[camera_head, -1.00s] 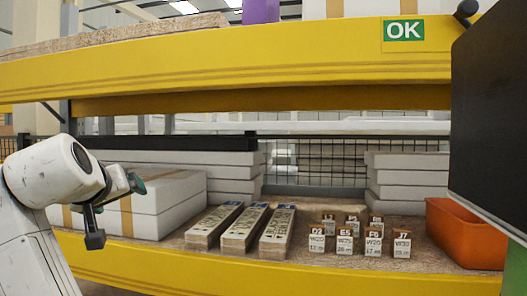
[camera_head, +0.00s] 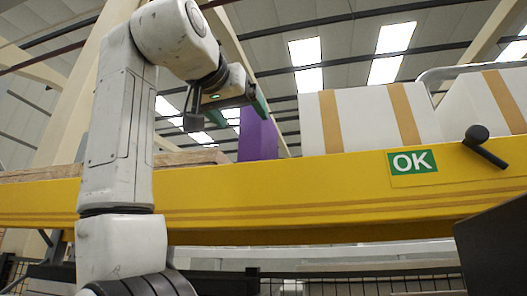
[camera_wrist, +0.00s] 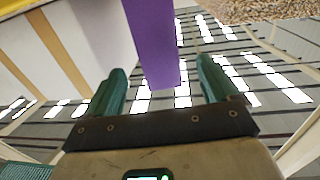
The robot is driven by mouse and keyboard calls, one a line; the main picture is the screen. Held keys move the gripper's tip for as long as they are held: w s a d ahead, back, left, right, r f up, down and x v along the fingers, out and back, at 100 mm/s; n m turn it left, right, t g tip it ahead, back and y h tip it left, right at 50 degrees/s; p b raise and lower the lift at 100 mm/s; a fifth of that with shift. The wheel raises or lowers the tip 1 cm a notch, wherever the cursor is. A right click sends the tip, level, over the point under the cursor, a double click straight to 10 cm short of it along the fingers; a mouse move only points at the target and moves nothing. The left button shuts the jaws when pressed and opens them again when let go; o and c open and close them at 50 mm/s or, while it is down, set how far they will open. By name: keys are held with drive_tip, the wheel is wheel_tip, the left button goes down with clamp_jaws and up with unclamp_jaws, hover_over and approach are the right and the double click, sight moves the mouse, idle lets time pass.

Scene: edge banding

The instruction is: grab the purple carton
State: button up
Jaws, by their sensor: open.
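The purple carton (camera_head: 257,141) stands upright on the upper shelf in the head view, behind the yellow beam. Its base is hidden by the beam, and my gripper overlaps its upper part. My gripper (camera_head: 238,112) is raised to the height of the carton's top, with its green fingers apart. In the wrist view my gripper (camera_wrist: 161,66) is open and empty. There the purple carton (camera_wrist: 152,38) reaches in from the top edge, and its end lies in the gap between the two fingers. I cannot tell how deep between them it is; no contact shows.
A yellow shelf beam (camera_head: 300,190) with a green OK label (camera_head: 412,162) runs across below the carton. White boxes with tan strips (camera_head: 365,118) stand to its right. A chipboard stack (camera_head: 190,158) lies to its left. A black knob (camera_head: 477,133) sits at the right.

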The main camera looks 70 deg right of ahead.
sight(249, 126)
drive_tip(key=d+p, duration=0.1)
drive_tip(key=d, duration=0.4)
drive_tip(key=shift+w+d+r, duration=0.15)
drive_tip(key=d+p, duration=0.2)
drive_tip(key=d, duration=0.2)
drive_tip(key=shift+w+d+r+p, duration=0.1)
drive_tip(key=shift+d+r+p, duration=0.05)
drive_tip(key=shift+d+p, duration=0.15)
drive_tip(key=shift+d, duration=0.35)
drive_tip(key=shift+c, duration=0.3)
drive_tip(key=c, duration=1.2)
